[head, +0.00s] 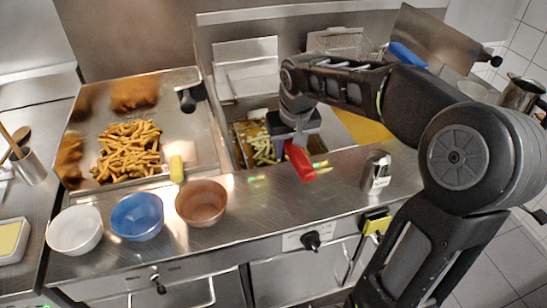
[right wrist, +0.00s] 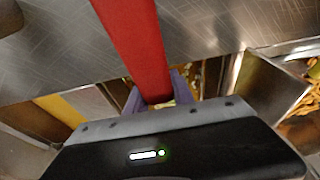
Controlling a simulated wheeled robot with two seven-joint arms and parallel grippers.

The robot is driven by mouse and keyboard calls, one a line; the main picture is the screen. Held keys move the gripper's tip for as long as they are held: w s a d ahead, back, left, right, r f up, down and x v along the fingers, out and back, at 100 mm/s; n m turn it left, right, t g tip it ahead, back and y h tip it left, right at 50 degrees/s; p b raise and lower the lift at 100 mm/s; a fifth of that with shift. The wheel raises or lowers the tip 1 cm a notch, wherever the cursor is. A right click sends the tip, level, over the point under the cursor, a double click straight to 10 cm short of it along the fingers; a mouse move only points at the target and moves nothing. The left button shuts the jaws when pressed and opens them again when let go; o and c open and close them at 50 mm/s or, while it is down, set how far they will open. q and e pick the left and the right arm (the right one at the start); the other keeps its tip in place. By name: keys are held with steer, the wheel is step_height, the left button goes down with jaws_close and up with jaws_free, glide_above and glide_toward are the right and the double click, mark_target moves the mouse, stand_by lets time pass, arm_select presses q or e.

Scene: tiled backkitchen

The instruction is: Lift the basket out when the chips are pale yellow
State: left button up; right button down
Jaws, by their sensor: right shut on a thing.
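My right gripper (head: 290,141) is shut on the red basket handle (head: 300,163) at the front edge of the fryer. In the right wrist view the red handle (right wrist: 135,40) runs up and away from between the purple fingers of my right gripper (right wrist: 154,98). Pale yellow chips (head: 262,146) show in the fryer well (head: 236,160) in brownish oil, just left of my gripper. My gripper and arm hide the right part of the well and most of the basket. My left gripper is out of view.
A metal tray (head: 190,145) of golden-brown chips (head: 128,150) lies left of the fryer. White (head: 75,230), blue (head: 137,216) and brown (head: 201,203) bowls stand on the counter front. Another wire basket (head: 342,42) sits behind. A metal shaker (head: 376,172) stands right.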

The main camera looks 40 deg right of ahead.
steer(key=shift+r, duration=0.1)
step_height(320, 180, up, 9)
steer(key=p, duration=0.7)
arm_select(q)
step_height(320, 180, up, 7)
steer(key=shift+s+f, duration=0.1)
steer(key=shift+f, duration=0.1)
